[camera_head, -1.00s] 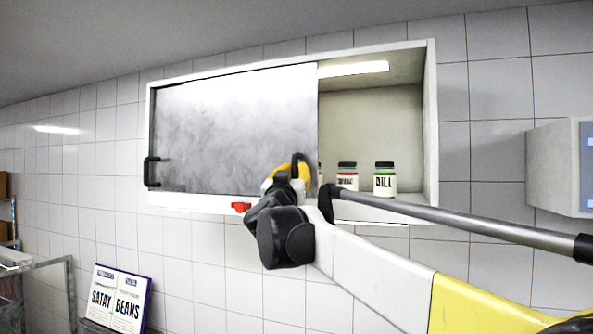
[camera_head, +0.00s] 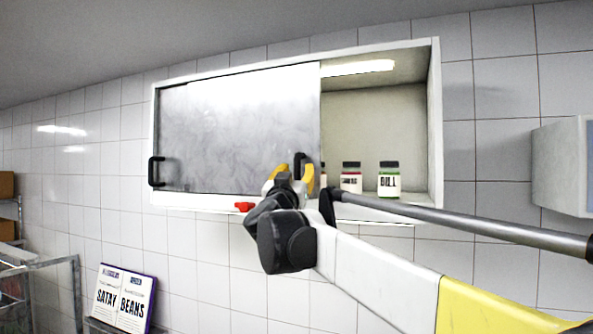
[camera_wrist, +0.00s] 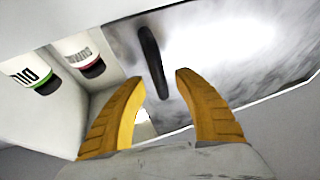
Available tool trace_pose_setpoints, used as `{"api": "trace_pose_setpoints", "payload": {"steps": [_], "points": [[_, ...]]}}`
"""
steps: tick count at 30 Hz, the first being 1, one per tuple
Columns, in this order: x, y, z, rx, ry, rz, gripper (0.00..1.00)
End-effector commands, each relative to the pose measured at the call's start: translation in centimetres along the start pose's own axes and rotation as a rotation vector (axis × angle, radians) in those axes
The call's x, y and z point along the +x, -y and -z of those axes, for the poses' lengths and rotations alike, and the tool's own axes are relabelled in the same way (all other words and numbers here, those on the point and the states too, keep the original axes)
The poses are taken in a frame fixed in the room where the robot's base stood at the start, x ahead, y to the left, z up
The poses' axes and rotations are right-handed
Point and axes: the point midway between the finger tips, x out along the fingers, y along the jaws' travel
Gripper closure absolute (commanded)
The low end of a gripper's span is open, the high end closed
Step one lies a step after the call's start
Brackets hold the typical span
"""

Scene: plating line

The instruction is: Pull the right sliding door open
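The wall cabinet (camera_head: 436,120) has its right half uncovered. The right sliding door (camera_head: 260,115) appears to be slid to the left, over the left half; it also shows in the wrist view (camera_wrist: 235,55). Its upright black handle (camera_head: 299,160) is near the door's right edge. My gripper (camera_head: 294,172) is at this handle with its yellow fingers spread. In the wrist view the handle (camera_wrist: 151,55) lies just beyond and between the open fingertips (camera_wrist: 160,77), with no clear grip on it. Another black handle (camera_head: 153,172) is at the far left edge.
A dill jar (camera_head: 389,180) and a red-banded jar (camera_head: 351,177) stand in the open right half, with another jar partly hidden beside them. A wall box (camera_head: 562,165) is at right.

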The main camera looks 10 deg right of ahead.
Motion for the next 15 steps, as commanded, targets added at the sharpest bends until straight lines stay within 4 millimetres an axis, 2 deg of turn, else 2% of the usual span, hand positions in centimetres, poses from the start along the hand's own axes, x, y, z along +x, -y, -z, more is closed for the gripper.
{"api": "trace_pose_setpoints", "payload": {"steps": [9, 15], "points": [[-7.0, 0.0, 0.0, 0.001, 0.0, 0.003, 0.62], [-10.0, -0.1, 0.0, 0.0, 0.0, 0.001, 0.62]]}}
